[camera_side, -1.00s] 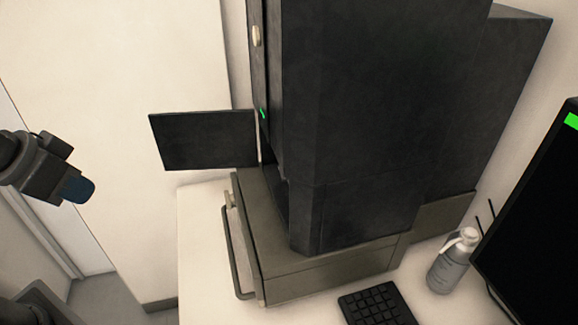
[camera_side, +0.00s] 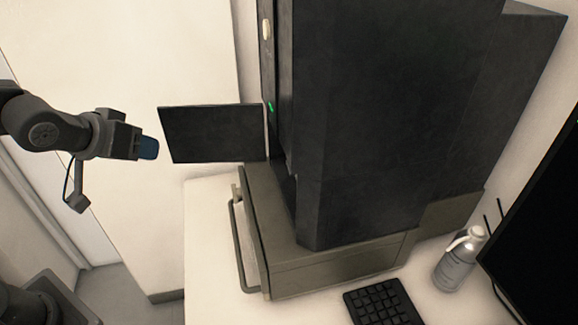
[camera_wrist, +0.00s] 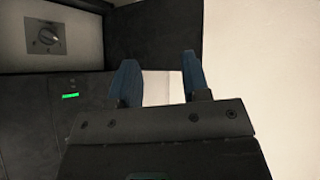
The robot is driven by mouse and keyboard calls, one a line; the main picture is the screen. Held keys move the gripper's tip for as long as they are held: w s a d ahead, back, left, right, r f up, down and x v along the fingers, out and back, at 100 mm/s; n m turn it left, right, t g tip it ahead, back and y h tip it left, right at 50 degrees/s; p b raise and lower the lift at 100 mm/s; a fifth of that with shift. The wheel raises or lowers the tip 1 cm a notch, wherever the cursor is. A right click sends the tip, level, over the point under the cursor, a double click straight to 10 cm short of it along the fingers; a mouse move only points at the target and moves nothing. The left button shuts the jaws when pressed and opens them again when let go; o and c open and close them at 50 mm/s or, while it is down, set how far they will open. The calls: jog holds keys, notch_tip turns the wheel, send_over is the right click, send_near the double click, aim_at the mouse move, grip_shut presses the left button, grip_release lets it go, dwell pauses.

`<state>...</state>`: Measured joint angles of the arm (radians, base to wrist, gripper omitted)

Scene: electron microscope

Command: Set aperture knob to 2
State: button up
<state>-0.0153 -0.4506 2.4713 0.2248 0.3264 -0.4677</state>
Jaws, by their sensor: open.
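The aperture knob (camera_wrist: 46,36) shows at the upper left of the wrist view, a small dial on a dark square plate set in a pale panel. Its pointer is light; the markings around it are too small to read. In the side view the dial face is not visible. My gripper (camera_side: 150,148) is left of the microscope (camera_side: 370,130) in the side view, just left of the open dark door. In the wrist view my gripper (camera_wrist: 158,62) has its two blue fingers apart with nothing between them, well to the right of the knob and not touching it.
The open dark door (camera_side: 212,133) sticks out left from the microscope. A green light (camera_wrist: 70,96) sits below the knob panel. A handle (camera_side: 238,245) runs along the lower cabinet. A keyboard (camera_side: 380,302), bottle (camera_side: 457,260) and monitor (camera_side: 540,210) are at the right.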

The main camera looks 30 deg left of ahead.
jog(key=shift+o, duration=1.4)
jog(key=w, duration=0.1)
jog(key=w+f+n+t, duration=0.1)
jog(key=w, duration=0.1)
jog(key=w+d+f+t+h, duration=0.1)
jog(key=w, duration=0.1)
jog(key=shift+w, duration=0.25)
jog(key=n+t+h, duration=0.2)
jog(key=n+h, duration=0.3)
jog(key=h, duration=0.8)
send_near(288, 165)
jog(key=x, duration=1)
jog(key=shift+d+f, duration=0.1)
jog(key=shift+f, duration=0.25)
jog(key=c, duration=0.9)
